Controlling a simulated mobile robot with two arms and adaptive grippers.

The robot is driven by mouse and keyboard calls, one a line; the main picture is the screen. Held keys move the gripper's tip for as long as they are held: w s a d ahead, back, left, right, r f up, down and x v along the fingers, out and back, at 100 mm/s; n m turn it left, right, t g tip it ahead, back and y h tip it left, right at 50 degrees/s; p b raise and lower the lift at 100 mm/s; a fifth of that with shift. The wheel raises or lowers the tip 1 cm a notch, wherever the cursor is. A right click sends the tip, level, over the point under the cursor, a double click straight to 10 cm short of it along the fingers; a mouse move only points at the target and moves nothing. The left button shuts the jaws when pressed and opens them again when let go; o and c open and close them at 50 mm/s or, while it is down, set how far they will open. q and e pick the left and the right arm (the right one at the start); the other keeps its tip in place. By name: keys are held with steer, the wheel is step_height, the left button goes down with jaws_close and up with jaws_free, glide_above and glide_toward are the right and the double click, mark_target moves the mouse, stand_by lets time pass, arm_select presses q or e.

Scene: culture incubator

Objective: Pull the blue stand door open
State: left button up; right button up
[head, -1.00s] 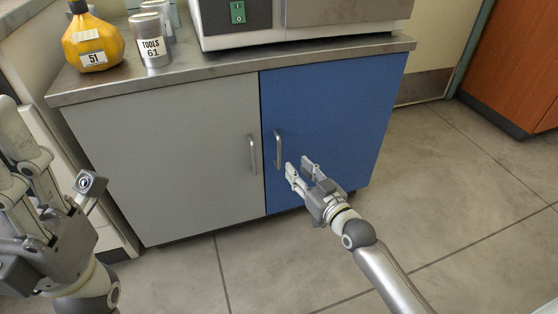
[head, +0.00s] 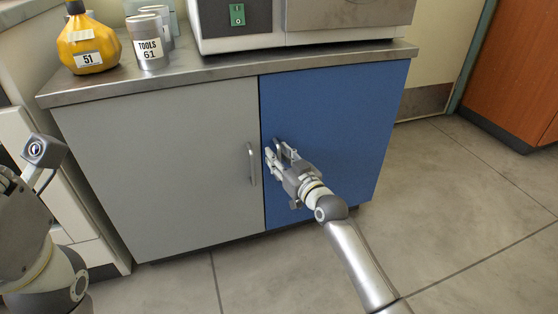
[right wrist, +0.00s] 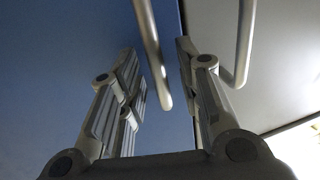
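The blue stand door (head: 345,130) is closed, on the right half of a low cabinet. Its vertical metal handle (right wrist: 153,55) shows in the right wrist view, between my fingers. My right gripper (head: 277,155) is at this handle in the head view and hides most of it. In the right wrist view my right gripper (right wrist: 160,75) is open, one finger on each side of the handle, with gaps visible. My left arm shows at the left edge of the head view; its fingers are outside the frame.
The grey door (head: 165,165) is closed beside the blue one; its handle (head: 252,164) is close to my right fingers. Floor in front is clear.

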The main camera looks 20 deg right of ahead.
steer(key=shift+w, duration=0.1)
steer(key=shift+c, duration=0.5)
jaws_close()
